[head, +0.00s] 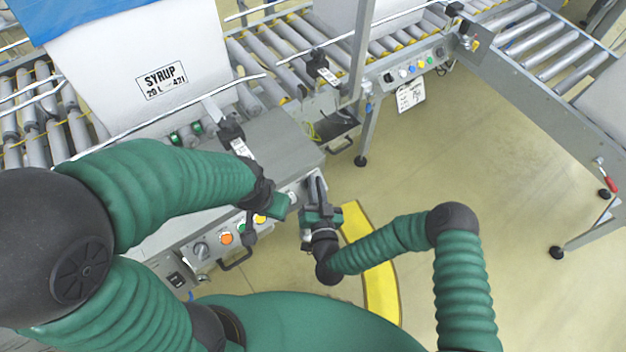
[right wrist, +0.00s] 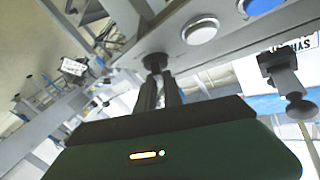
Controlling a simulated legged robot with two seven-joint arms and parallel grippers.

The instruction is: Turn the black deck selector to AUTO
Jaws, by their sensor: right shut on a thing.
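The black deck selector (right wrist: 155,62) shows in the right wrist view as a small dark knob on the grey panel, mostly hidden between my fingertips. My right gripper (right wrist: 160,88) is shut on it, with the fingers close together. In the head view my right gripper (head: 316,188) is at the right end of the control panel (head: 215,225), where the selector itself is hidden. Which position the selector points to cannot be read. My left gripper (head: 277,206) is in front of the panel, near its buttons; its fingers are not clear.
Orange (head: 226,238) and yellow (head: 260,218) buttons and a grey rotary switch (head: 201,250) sit on the panel. In the right wrist view, a white button (right wrist: 200,28) and a blue button (right wrist: 262,4) are beside the selector.

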